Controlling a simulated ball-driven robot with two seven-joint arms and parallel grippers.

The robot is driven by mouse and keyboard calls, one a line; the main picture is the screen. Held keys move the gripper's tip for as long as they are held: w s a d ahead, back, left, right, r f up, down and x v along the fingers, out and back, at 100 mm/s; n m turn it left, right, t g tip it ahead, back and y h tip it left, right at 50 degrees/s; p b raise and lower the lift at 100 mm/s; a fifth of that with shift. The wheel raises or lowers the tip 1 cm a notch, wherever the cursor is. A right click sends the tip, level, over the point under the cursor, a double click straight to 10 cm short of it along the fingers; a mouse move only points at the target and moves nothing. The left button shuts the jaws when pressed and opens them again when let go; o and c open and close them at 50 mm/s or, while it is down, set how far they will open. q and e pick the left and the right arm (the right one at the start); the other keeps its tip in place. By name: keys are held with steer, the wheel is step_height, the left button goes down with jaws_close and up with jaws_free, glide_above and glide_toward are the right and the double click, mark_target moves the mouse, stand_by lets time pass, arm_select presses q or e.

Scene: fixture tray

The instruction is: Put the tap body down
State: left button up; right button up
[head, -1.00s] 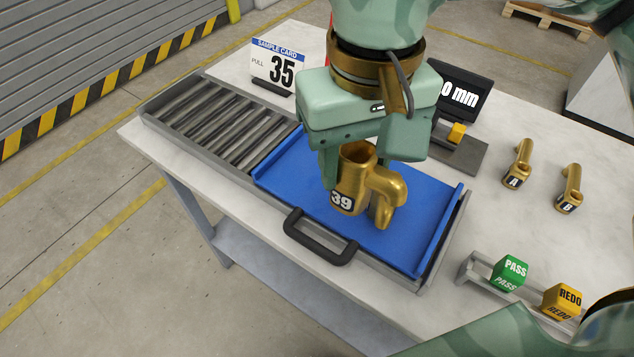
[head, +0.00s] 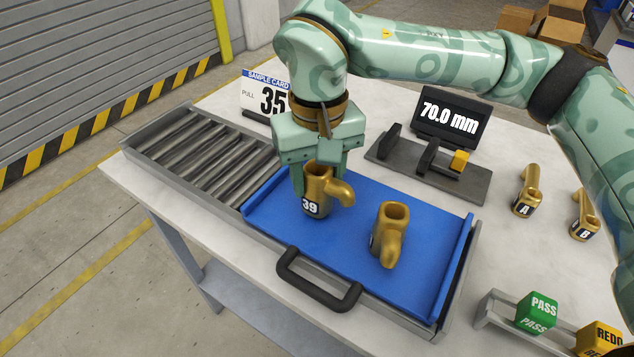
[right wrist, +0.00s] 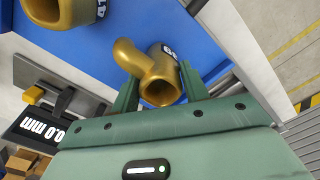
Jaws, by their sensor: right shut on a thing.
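My right gripper (head: 322,172) is shut on a brass tap body (head: 318,190) labelled 39, which is upright with its spout to the right. It is over the left part of the blue tray (head: 330,258); I cannot tell whether its base touches. The right wrist view shows the same tap body (right wrist: 158,84) between the two fingers (right wrist: 160,96). A second brass tap body (head: 390,228) stands on the tray to the right, apart from the held one; it also shows at the top left of the right wrist view (right wrist: 62,12). My left gripper is not in view.
Grey rollers (head: 205,155) lie left of the tray, and a black handle (head: 318,292) is in front. A sample card (head: 264,96) reads 35. A gauge display (head: 450,118) reads 70.0 mm. Taps A (head: 527,190) and B (head: 583,215), and PASS (head: 537,312) and REDO (head: 600,340) blocks stand right.

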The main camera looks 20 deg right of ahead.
steer(key=shift+w+f, duration=0.1)
steer(key=shift+f, duration=0.6)
steer(key=shift+f, duration=0.15)
steer(key=o, duration=1.5)
steer(key=shift+c, duration=0.2)
step_height(320, 180, up, 12)
steer(key=p, duration=0.3)
steer(key=shift+p, duration=0.4)
